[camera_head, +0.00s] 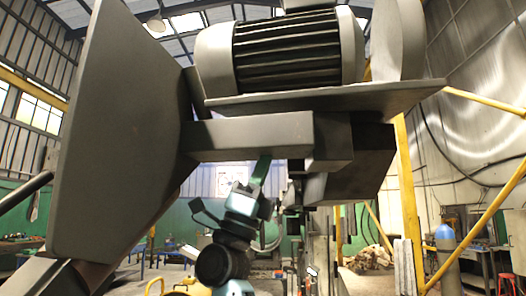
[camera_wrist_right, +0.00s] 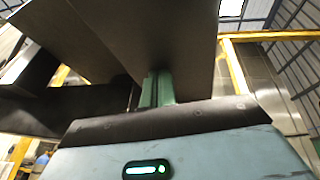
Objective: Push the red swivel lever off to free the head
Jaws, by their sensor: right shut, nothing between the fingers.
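The machine head fills the upper part of the head view: a grey beam (camera_head: 250,137) with a ribbed motor (camera_head: 298,50) on a flat plate above it. A grey block (camera_head: 350,172) hangs under its right part. My right gripper (camera_head: 262,166) is shut and empty, its green fingers pointing up at the beam's underside. Their tips are hidden behind the beam, so I cannot tell whether they touch. In the wrist view the shut fingers (camera_wrist_right: 157,88) stand against a large dark grey surface (camera_wrist_right: 140,35). No red swivel lever shows in either view. My left gripper is not seen.
A large grey slab (camera_head: 125,130) takes up the left of the head view. Yellow posts (camera_head: 405,190) and a blue-topped gas cylinder (camera_head: 447,255) stand at right. Workshop benches and green walls lie behind.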

